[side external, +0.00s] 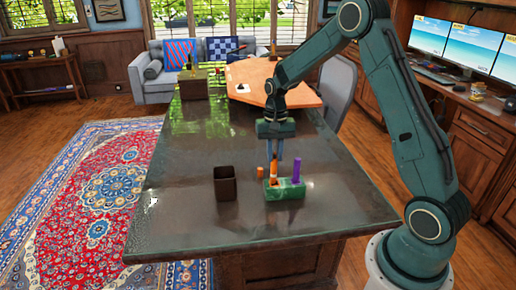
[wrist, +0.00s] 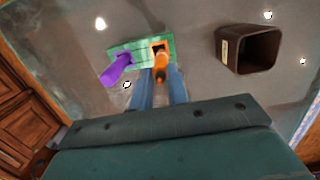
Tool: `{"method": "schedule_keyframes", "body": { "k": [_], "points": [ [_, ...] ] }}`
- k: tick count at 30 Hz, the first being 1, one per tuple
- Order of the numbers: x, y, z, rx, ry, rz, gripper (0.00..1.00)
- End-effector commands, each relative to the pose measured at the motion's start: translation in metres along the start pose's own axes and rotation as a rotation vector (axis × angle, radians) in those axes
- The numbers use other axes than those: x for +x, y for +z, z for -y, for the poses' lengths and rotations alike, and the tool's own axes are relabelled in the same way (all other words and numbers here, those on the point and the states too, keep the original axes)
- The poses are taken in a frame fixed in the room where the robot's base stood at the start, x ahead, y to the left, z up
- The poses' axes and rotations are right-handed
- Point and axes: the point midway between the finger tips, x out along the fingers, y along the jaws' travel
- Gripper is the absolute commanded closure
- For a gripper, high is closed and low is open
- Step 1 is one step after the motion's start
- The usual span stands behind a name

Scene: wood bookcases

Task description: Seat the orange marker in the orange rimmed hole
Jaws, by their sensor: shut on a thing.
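The orange marker (side external: 274,169) is upright between the fingers of my gripper (side external: 275,157), which is shut on it. In the wrist view the marker (wrist: 164,70) also shows between the fingertips of my gripper (wrist: 160,80). Its lower end is at the orange rimmed hole (wrist: 154,44) in the green block (side external: 285,193); I cannot tell how deep it is. The green block also shows in the wrist view (wrist: 124,51). A purple marker (side external: 297,171) stands in the block beside it, and shows in the wrist view (wrist: 118,69).
A dark brown open cup (side external: 225,184) stands left of the block; it is on the right in the wrist view (wrist: 248,48). A small orange piece (side external: 260,172) is just left of the marker. The table's front is otherwise clear. A wooden box (side external: 194,88) stands far back.

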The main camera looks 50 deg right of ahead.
Motion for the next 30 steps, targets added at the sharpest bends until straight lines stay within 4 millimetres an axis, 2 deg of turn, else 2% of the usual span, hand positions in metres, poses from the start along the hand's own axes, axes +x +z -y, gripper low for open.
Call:
{"method": "schedule_keyframes", "body": {
  "k": [1,5,13,22,23,26,30],
  "points": [
    [0.01,0.005,-0.003,0.004,0.012,0.023,1.0],
    [0.014,0.004,-0.003,0.004,0.012,0.023,1.0],
    [0.035,0.002,-0.004,0.005,0.012,0.023,1.0],
    [0.04,0.002,-0.004,0.007,0.012,0.023,1.0],
    [0.04,0.002,-0.004,0.007,0.013,0.023,0.81],
    [0.039,0.002,-0.004,0.006,0.011,0.022,0.61],
    [0.037,0.001,-0.003,0.005,0.009,0.019,0.61]
  ]
}}
